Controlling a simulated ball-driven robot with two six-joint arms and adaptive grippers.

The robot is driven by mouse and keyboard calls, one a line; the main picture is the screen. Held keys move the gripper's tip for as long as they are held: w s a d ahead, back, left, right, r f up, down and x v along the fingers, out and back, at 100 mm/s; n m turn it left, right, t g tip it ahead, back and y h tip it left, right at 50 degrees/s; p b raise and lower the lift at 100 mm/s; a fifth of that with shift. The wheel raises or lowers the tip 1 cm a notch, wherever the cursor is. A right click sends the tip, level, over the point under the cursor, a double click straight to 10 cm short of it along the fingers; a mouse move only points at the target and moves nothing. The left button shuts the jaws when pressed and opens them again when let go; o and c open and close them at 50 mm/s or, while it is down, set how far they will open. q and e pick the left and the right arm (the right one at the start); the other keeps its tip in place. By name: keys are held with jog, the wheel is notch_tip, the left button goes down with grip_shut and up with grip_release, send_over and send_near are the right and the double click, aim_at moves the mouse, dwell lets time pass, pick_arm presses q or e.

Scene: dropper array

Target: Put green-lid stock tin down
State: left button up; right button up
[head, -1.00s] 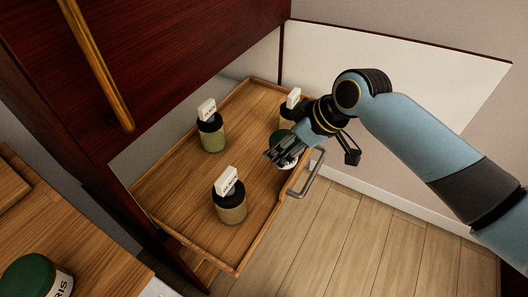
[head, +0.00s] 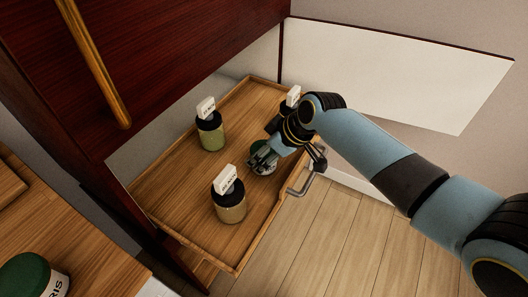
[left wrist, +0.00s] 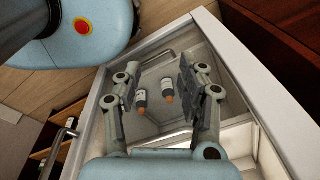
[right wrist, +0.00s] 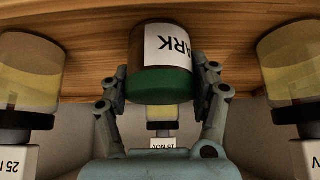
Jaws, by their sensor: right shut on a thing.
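The green-lid stock tin (head: 262,169) is low over the wooden tray, near its right edge, partly hidden by my right gripper (head: 264,155). In the right wrist view, the tin (right wrist: 165,52) has a dark green lid and a white label ending in "ARK". The right gripper (right wrist: 160,88) is shut around its lid end. The tin's base is close to the wood; I cannot tell if it touches. In the left wrist view, my left gripper (left wrist: 157,85) is open and empty above a drawer with two small orange-capped bottles (left wrist: 140,97).
The wooden tray (head: 165,190) also holds jars with black tops and white tags: one at the back left (head: 211,135), one in front (head: 229,203), one at the back right (head: 291,97). A metal handle (head: 303,185) is on the right. Another green-lid tin (head: 25,275) stands lower left.

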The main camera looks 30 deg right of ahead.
jog(key=o, duration=1.3)
jog(key=shift+f, duration=0.1)
jog(key=shift+r, duration=0.25)
jog(key=p+v, duration=0.2)
jog(key=v, duration=0.9)
jog(key=shift+s+d+r, duration=0.15)
jog(key=shift+d+r, duration=0.05)
jog(key=shift+r, duration=0.15)
